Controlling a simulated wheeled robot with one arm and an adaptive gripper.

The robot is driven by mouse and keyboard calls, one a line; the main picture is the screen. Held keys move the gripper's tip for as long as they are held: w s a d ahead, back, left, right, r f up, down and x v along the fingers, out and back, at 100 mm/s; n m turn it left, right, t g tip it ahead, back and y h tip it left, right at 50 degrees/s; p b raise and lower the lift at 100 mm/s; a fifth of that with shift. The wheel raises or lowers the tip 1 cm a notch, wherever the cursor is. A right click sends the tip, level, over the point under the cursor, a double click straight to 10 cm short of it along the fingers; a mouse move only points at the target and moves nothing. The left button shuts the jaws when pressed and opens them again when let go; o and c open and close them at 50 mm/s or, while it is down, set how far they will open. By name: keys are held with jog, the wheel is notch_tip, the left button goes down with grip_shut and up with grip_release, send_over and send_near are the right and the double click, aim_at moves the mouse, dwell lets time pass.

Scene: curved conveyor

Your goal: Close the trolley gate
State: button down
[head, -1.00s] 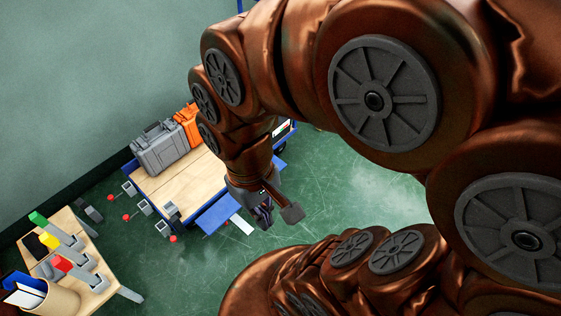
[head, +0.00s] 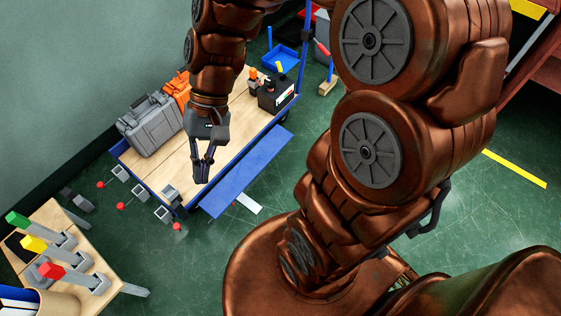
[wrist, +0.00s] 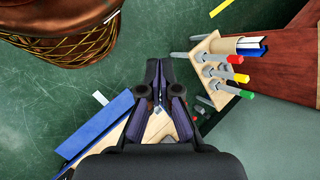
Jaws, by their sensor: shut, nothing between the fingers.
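The trolley (head: 226,122) has a pale wooden deck with a blue frame and stands left of centre in the head view. Its gate is a long blue panel (head: 245,172) lowered outward along the deck's right side. The panel also shows in the wrist view (wrist: 97,130) at the lower left. My gripper (head: 203,178) is shut and empty, pointing down over the deck's near part, left of the panel. In the wrist view my gripper (wrist: 162,98) covers part of the deck. Whether the fingers touch anything is not clear.
A grey case (head: 152,125), an orange case (head: 178,88) and a black box (head: 275,93) stand on the deck. A wooden stand with coloured levers (head: 62,250) is at lower left. Small grey pieces with red knobs (head: 121,172) are near the trolley's left end. Green floor lies right of the panel.

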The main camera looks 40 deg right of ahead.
jog(key=w+f+m+t+y+b, duration=0.3)
jog(key=w+f+m+y+b, duration=0.4)
jog(key=w+f+b, duration=0.7)
jog(key=w+d+f+m+t+y+b, duration=0.1)
jog(key=w+d+f+m+t+b, duration=0.25)
jog(key=w+d+f, duration=0.45)
jog(key=w+d+f+m+t+y+b, duration=0.1)
jog(key=w+d+f+m+t+b, duration=0.3)
jog(key=w+f, duration=0.45)
jog(key=d+f+m+t+h+b, duration=0.2)
jog(key=d+f+m+t+b, duration=0.15)
jog(key=d+f, duration=0.6)
jog(key=d+f+m+t+h+b, duration=0.25)
jog(key=d+f+m, duration=0.35)
jog(key=f, duration=0.6)
jog(key=s+d+f+m+t+h+b, duration=0.1)
jog(key=s+d+f+m+h+b, duration=0.3)
jog(key=d+f, duration=0.65)
jog(key=s+d+f+m+h+b, duration=0.3)
jog(key=s+d+f, duration=0.4)
jog(key=f, duration=0.6)
jog(key=w+a+r+b, duration=0.1)
jog(key=w+b, duration=0.5)
jog(key=w, duration=0.3)
jog(key=shift+w+a+n, duration=0.15)
jog(key=shift+w+n, duration=0.15)
jog(key=shift+w, duration=0.05)
